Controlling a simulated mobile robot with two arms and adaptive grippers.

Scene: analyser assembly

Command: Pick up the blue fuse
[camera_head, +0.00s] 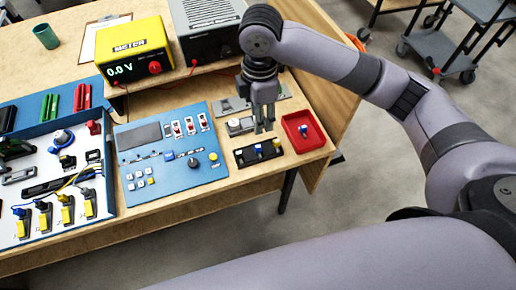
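A small blue piece (303,129), which looks like the blue fuse, lies in the red tray (290,119) at the right end of the table. Another small blue piece (258,149) sits on a black holder (243,157) in front of my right gripper. My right gripper (264,129) points down over the parts left of the red tray. Its two fingers are apart, with nothing seen between them. It hides part of the grey pieces behind it. My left gripper is not in view.
A blue control panel (205,170) lies left of the holder, and a white-and-blue analyser board (40,185) is farther left. A yellow meter (132,47) and a grey power unit (212,45) stand behind. The table's front edge is close to the holder.

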